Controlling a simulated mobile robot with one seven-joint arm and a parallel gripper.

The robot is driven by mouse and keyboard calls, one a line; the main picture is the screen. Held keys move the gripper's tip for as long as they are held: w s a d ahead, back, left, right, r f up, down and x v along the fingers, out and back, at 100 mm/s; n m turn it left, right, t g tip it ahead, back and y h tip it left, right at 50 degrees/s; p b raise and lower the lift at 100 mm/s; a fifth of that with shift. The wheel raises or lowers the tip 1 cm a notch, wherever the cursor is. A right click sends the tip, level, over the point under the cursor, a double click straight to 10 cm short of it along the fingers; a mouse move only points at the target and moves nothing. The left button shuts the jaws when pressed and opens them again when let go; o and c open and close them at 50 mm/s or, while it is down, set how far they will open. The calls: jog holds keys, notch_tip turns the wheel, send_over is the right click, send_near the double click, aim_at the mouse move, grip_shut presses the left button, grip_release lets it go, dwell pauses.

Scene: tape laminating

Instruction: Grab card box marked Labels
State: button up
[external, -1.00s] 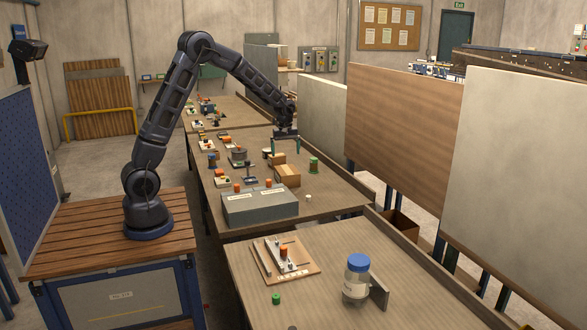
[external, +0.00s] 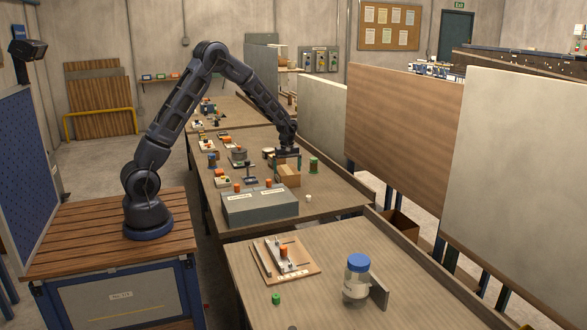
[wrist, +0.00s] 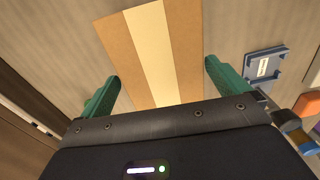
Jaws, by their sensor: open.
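A brown card box (external: 289,178) sits on the middle workbench in the external view. In the wrist view, a card box (wrist: 118,38) with a pale tape strip lies between and beyond my fingers. No "Labels" marking can be read on it. My gripper (external: 287,163) is open, pointing down, with its green fingers low over the boxes. In the wrist view, my gripper (wrist: 161,70) has one finger to each side of the box, with nothing held. Whether the fingers reach down beside it cannot be told. A second, farther card box is mostly hidden behind my gripper.
A grey labelled case (external: 260,207) stands in front of the boxes. A blue tray (wrist: 266,64) lies right of the box in the wrist view.

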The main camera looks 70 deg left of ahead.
aim_at(287, 170)
notch_tip(287, 170, down, 4)
jog(key=shift+s+d+r, duration=0.1)
jog(key=shift+r, duration=0.05)
